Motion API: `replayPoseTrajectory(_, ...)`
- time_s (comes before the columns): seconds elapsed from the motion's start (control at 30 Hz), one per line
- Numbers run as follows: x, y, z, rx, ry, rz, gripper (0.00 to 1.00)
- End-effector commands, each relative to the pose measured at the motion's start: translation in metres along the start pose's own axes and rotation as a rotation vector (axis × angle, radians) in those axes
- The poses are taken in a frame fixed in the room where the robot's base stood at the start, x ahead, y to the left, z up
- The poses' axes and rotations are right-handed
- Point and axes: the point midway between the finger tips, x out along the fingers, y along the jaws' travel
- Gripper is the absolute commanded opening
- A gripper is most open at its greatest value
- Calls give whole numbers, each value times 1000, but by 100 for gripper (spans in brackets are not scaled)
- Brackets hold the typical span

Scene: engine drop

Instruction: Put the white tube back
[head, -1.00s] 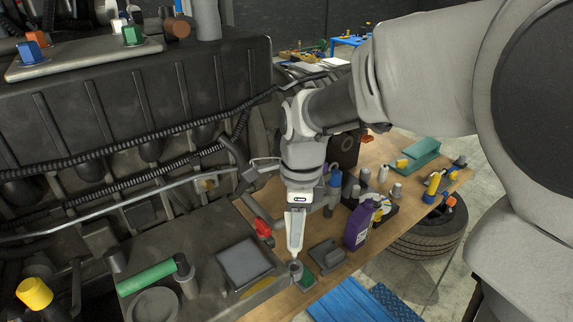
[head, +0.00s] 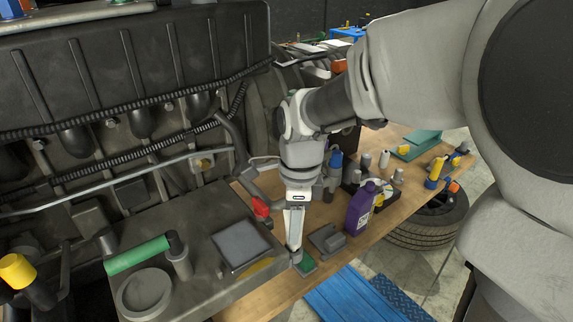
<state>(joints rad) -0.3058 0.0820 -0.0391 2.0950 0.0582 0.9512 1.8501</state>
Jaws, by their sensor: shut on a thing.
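My gripper (head: 295,212) points straight down over the workbench and is shut. Below its hand is a slim, pale, tapered shape that looks like the white tube (head: 293,230), held upright between the jaws. The jaws and the tube are hard to tell apart at this size. Its lower tip is at a small grey cylinder (head: 297,257) at the front of the bench, overlapping it in the view. I cannot tell whether the tip is inside the cylinder or just in front of it.
The cylinder is beside a small green block (head: 306,264). A red item (head: 260,206) and a square grey tray (head: 240,246) are left. The large engine (head: 130,80) fills the left.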

Motion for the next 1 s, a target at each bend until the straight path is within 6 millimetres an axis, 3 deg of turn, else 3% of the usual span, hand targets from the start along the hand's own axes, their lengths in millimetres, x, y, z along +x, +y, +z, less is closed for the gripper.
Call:
replayPoseTrajectory(0.57, 12, 0, 0, 0, 0, 0, 0)
replayPoseTrajectory(0.6, 12, 0, 0, 0, 0, 0, 38)
replayPoseTrajectory(0.7, 11, 0, 0, 0, 0, 0, 56)
replayPoseTrajectory(0.8, 11, 0, 0, 0, 0, 1, 71)
replayPoseTrajectory(1.0, 12, 1, 0, -1, 0, 4, 71)
